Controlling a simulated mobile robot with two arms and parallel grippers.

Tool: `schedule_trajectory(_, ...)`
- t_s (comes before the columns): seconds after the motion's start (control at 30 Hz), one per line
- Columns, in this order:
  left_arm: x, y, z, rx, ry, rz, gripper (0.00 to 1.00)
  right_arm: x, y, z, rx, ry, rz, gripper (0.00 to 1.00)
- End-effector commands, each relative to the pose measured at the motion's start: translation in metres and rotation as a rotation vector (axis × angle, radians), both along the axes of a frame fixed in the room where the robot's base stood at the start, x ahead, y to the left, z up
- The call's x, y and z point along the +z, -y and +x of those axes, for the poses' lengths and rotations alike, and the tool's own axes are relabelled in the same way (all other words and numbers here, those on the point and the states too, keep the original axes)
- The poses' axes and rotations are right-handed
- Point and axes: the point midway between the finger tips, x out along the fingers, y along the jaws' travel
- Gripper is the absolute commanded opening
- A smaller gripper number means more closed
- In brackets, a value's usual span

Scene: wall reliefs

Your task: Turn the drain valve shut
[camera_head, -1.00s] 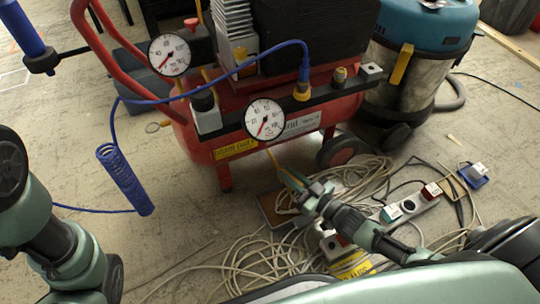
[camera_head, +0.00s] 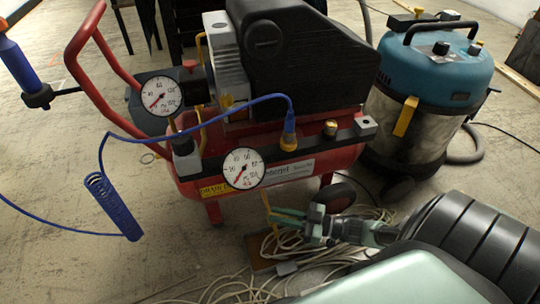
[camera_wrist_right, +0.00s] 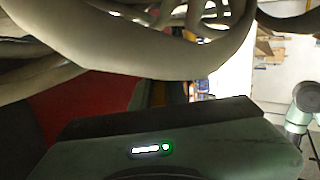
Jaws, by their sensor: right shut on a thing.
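The drain valve's yellow lever (camera_head: 266,204) hangs below the red tank (camera_head: 310,163) of the compressor, beside a yellow label. My right gripper (camera_head: 274,215) is under the tank with its greenish fingers shut on the lever. The fingers partly cover the lever, and the valve body is too small to make out. In the right wrist view, pale cables fill the top and hide the fingertips and valve; a red surface shows behind. My left gripper is not in view.
Pale cables (camera_head: 225,285) lie loose on the floor around my right gripper. A blue coiled hose (camera_head: 112,205) hangs at the left. Two gauges (camera_head: 243,168) face me on the compressor. A teal vacuum cleaner (camera_head: 440,65) stands at the right. Floor at the left is open.

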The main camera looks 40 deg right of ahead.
Motion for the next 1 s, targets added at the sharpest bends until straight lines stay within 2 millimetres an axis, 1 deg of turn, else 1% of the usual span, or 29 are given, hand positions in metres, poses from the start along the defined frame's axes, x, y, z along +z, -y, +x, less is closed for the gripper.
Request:
schedule_trajectory(0.13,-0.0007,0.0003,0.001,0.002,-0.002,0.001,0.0,-0.0017,0.0033,-0.0037,0.011,-0.004,-0.003,0.0)
schedule_trajectory(0.5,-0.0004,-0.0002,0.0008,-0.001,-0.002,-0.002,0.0,-0.0015,0.0036,-0.0039,0.012,-0.004,-0.003,0.0)
schedule_trajectory(0.53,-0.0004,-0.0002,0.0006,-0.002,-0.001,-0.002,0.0,-0.0015,0.0036,-0.0039,0.012,-0.004,-0.003,0.17)
schedule_trajectory(0.57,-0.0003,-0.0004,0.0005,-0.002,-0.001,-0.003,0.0,-0.0015,0.0035,-0.0038,0.012,-0.004,-0.003,0.26)
schedule_trajectory(0.6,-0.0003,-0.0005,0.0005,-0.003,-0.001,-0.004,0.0,-0.0015,0.0036,-0.0038,0.012,-0.003,-0.002,0.36)
schedule_trajectory(0.9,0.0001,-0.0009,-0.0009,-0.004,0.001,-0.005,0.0,-0.0004,0.0041,-0.0035,0.011,-0.002,-0.001,0.36)
schedule_trajectory(1.0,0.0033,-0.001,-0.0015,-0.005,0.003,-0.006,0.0,0.0003,0.0081,-0.008,0.01,-0.002,-0.002,0.36)
